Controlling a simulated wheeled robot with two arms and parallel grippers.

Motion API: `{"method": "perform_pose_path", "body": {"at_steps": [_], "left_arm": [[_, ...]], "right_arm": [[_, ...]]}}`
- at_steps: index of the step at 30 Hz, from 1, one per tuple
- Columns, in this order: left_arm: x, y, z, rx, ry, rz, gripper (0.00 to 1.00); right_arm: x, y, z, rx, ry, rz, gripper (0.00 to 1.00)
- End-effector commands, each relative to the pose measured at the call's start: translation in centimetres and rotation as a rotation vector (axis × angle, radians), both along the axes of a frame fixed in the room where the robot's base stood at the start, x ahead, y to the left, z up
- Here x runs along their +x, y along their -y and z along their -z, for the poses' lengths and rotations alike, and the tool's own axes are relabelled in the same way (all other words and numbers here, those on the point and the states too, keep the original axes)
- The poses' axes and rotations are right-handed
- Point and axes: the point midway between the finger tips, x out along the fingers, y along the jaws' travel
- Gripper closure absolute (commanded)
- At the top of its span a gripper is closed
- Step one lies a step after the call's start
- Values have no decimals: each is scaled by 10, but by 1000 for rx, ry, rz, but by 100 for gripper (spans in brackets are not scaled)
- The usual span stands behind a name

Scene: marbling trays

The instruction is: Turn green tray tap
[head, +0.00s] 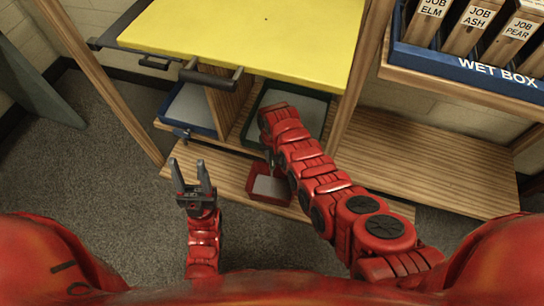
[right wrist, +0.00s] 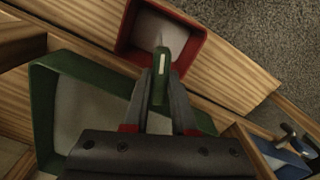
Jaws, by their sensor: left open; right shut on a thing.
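The green tray (head: 254,118) sits on the shelf under the yellow board, partly hidden by my right arm in the head view. Its green rim (right wrist: 42,100) also shows in the right wrist view. My right gripper (right wrist: 160,92) is at the tray's front, its two fingers closed on the green tap handle (right wrist: 160,64), which has a white stripe. In the head view my right arm hides most of the tap. My left gripper (head: 190,176) is open and empty, in front of the shelf at the left, apart from any tray.
A small red tray (head: 253,186) stands on the lower wooden shelf below the tap. A blue tray (head: 207,129) with its own tap (head: 183,134) is to the left. The yellow board (head: 250,35) overhangs above. A blue wet box (head: 450,63) is at the right.

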Motion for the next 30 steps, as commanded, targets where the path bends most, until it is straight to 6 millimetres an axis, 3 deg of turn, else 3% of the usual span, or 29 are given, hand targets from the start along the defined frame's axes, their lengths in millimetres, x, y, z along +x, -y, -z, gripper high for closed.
{"method": "perform_pose_path", "body": {"at_steps": [15,30], "left_arm": [[0,0,3,0,0,0,50],[0,0,3,0,0,0,50]], "right_arm": [[0,0,1,0,0,351,100],[0,0,1,0,-1,424,100]]}}
